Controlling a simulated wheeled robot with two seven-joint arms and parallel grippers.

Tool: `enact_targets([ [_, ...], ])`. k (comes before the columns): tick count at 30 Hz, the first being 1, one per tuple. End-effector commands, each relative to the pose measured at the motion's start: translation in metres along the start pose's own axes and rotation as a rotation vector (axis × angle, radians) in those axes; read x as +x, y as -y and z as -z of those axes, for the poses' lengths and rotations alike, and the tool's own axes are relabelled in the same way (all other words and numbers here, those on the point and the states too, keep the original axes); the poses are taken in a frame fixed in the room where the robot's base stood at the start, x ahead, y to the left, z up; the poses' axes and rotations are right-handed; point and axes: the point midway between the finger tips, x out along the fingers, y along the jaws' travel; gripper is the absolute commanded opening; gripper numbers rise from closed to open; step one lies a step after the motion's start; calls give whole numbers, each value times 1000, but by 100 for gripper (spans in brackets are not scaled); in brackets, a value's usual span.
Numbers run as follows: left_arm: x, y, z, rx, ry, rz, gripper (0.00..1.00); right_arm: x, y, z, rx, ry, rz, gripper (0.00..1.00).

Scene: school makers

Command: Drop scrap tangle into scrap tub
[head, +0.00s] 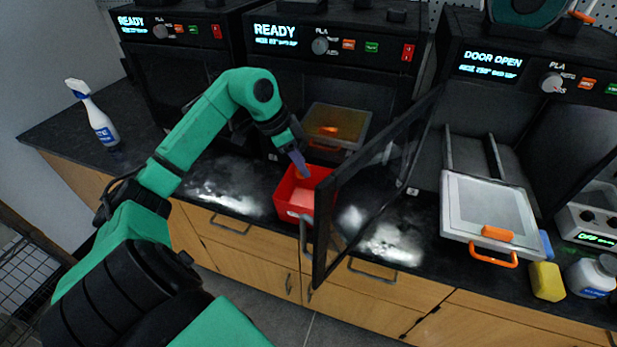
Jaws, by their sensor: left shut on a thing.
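The red scrap tub (291,207) stands on the dark counter in front of the middle printer. Its right side is partly hidden by an open dark door. My left gripper (300,168) points down over the tub's opening. It is shut on a small orange piece, the scrap tangle (303,175), seen only in part at the fingertips. The tangle is at or just above the tub's mouth; its exact height is hard to tell. My right gripper is not in view.
The open printer door (370,190) juts out just right of the tub. A build plate with an orange handle (490,215) sits at the right, near a yellow sponge (547,282) and a white bottle (592,276). A spray bottle (97,120) stands at the left.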

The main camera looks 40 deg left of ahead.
Motion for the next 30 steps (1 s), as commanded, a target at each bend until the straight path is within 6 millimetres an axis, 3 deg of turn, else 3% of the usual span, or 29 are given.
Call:
enact_targets([
  [1, 0, 0, 0, 0, 0, 0, 46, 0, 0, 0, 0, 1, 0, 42],
  [3, 0, 0, 0, 0, 0, 0, 73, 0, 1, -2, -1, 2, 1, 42],
  [4, 0, 0, 0, 0, 0, 0, 77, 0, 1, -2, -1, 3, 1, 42],
  [12, -1, 0, 0, 0, 0, 0, 77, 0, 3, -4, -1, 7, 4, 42],
  [16, -10, 1, 0, 1, -1, 3, 77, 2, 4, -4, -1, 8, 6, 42],
  [20, -39, 2, 0, 1, 0, 7, 77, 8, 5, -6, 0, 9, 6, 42],
  [27, -112, 2, 1, -1, 0, 6, 77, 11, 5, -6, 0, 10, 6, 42],
  [30, -133, 1, 1, -1, 2, 3, 77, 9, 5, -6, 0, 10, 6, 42],
])
